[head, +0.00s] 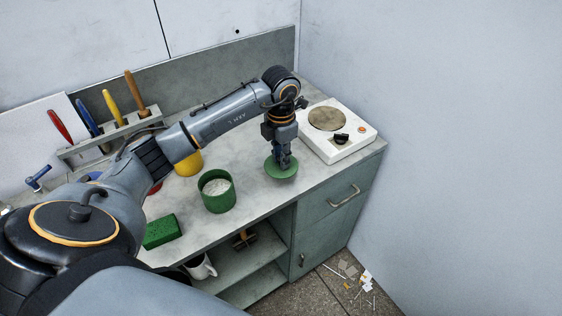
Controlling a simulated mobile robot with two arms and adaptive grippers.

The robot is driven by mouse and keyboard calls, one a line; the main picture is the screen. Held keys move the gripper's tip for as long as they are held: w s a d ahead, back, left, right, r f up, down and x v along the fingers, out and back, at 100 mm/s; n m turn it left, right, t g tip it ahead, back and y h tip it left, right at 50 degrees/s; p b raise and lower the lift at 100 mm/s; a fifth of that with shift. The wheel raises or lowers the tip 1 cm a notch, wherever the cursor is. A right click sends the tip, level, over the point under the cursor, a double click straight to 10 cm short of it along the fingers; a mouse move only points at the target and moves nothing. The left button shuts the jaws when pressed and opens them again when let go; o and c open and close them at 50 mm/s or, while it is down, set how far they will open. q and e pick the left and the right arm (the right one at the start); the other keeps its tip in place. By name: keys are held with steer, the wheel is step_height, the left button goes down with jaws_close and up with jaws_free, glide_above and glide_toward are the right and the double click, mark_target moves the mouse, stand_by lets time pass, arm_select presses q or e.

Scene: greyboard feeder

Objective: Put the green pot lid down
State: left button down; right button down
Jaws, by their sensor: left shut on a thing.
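The green pot lid (281,172) is a round green disc in the head view, right of the middle of the counter. My left gripper (284,162) points down and is shut on the lid from above. The fingers hide the lid's middle and knob. I cannot tell whether the lid touches the counter or hangs just above it. The green pot (217,192) stands open to the left of the lid, with something whitish inside. My right gripper is not in view.
A white hot plate (345,146) stands right of the lid, near the wall. A yellow container (189,163) and a green block (161,232) are to the left. A rack (110,137) holds tools at the back. The grey counter (243,229) is bare between pot and lid.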

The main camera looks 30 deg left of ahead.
arm_select(q)
steer(key=shift+w+a+f+p, duration=0.2)
steer(key=shift+f+p, duration=0.15)
steer(key=shift+f, duration=0.2)
step_height(320, 180, down, 2)
steer(key=shift+f+p, duration=0.15)
steer(key=shift+p, duration=0.4)
steer(key=shift+f, duration=0.3)
steer(key=c, duration=1.2)
jaws_free()
steer(key=shift+r, duration=0.15)
step_height(320, 180, up, 12)
steer(key=b, duration=0.3)
